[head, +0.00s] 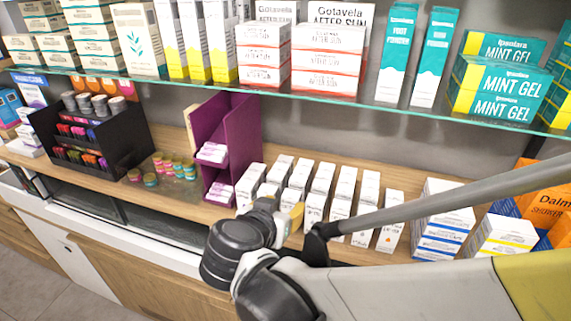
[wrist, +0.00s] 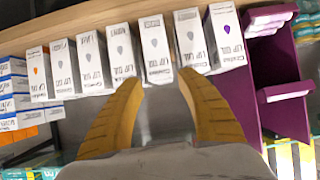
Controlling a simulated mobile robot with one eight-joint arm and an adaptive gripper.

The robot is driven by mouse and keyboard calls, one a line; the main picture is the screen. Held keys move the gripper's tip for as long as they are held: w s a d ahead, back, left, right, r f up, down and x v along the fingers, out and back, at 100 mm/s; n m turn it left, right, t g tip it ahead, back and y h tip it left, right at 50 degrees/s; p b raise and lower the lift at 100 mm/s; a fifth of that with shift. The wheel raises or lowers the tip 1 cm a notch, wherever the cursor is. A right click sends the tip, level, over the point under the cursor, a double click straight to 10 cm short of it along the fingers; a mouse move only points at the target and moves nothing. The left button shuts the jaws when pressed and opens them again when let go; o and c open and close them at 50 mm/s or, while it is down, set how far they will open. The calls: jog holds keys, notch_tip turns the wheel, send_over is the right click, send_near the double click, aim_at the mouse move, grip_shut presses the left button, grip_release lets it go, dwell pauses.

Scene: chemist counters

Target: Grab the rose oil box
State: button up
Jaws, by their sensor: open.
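A row of slim white oil boxes stands on the wooden shelf; in the wrist view their fronts show small drop marks and "OIL" lettering. The name lines are too blurred for me to tell which is the rose one. My gripper (wrist: 159,82) is open, with its two yellow fingers pointing at the row. One white box (wrist: 156,48) shows between the fingertips, and another white box (wrist: 191,42) is behind the right fingertip. I see nothing held. In the head view my gripper (head: 291,214) is at the front of the row and hides part of some boxes.
A purple stand (head: 233,140) is just left of the row in the head view. A glass shelf (head: 330,106) with cartons runs above. Blue-striped white boxes (head: 443,220) and orange cartons (head: 546,207) are to the right. A black rack (head: 118,140) is farther left.

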aim_at(289, 200)
jog(key=x, duration=0.5)
jog(key=shift+w+r+p, duration=0.1)
jog(key=shift+w+p, duration=0.2)
jog(key=shift+p, duration=0.1)
jog(key=shift+s+d, duration=0.1)
jog(key=shift+s, duration=0.05)
jog(key=c, duration=0.8)
